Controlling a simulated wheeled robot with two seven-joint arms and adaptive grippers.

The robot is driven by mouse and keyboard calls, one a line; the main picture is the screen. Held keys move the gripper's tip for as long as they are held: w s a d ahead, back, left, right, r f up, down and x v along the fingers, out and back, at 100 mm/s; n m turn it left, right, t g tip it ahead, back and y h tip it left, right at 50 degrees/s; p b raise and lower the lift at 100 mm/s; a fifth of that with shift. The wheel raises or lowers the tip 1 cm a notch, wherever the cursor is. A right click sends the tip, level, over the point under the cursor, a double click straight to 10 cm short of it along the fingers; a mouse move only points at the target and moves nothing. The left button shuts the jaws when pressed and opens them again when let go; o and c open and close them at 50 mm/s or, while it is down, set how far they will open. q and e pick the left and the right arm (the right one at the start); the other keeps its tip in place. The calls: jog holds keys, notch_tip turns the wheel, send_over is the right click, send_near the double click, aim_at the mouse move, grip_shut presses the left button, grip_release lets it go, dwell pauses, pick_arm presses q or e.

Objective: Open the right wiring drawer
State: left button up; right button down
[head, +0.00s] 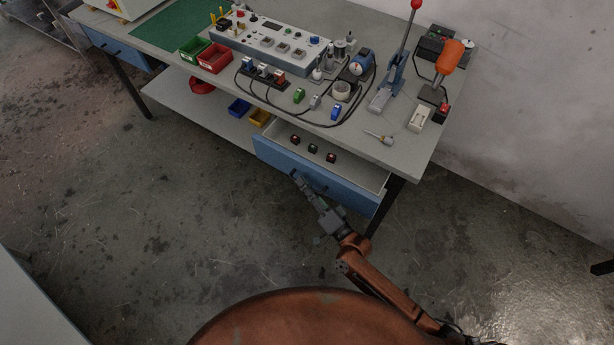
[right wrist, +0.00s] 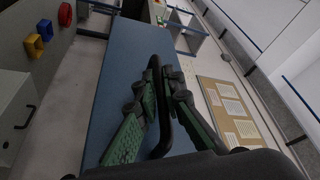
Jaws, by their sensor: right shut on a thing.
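The right wiring drawer (head: 318,178) has a blue front and sits under the right end of the workbench. It stands pulled out, and its pale inside shows with several small dark and red parts (head: 313,148) in it. My right gripper (head: 298,178) is at the drawer front in the head view. In the right wrist view its green-padded fingers (right wrist: 160,90) are shut on the black handle (right wrist: 160,125) of the drawer, with the blue drawer front (right wrist: 125,60) behind. My left gripper is not in either view.
The workbench top (head: 400,150) carries a control box (head: 270,38), a red bin (head: 215,58), a green bin (head: 194,47), cables and a lever press (head: 392,80). A lower shelf (head: 200,105) holds blue and yellow bins. A table leg (head: 385,208) stands right of the drawer. Floor in front is clear.

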pick_arm(q)
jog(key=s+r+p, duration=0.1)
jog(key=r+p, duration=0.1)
jog(key=p, duration=0.1)
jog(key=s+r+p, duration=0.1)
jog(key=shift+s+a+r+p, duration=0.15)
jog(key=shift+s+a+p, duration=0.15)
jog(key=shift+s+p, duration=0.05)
pick_arm(e)
jog(key=s+a, duration=1)
jog(key=s, duration=0.4)
jog(key=shift+s+f, duration=0.1)
jog(key=c, duration=2.3)
grip_release()
jog(key=v, duration=1.2)
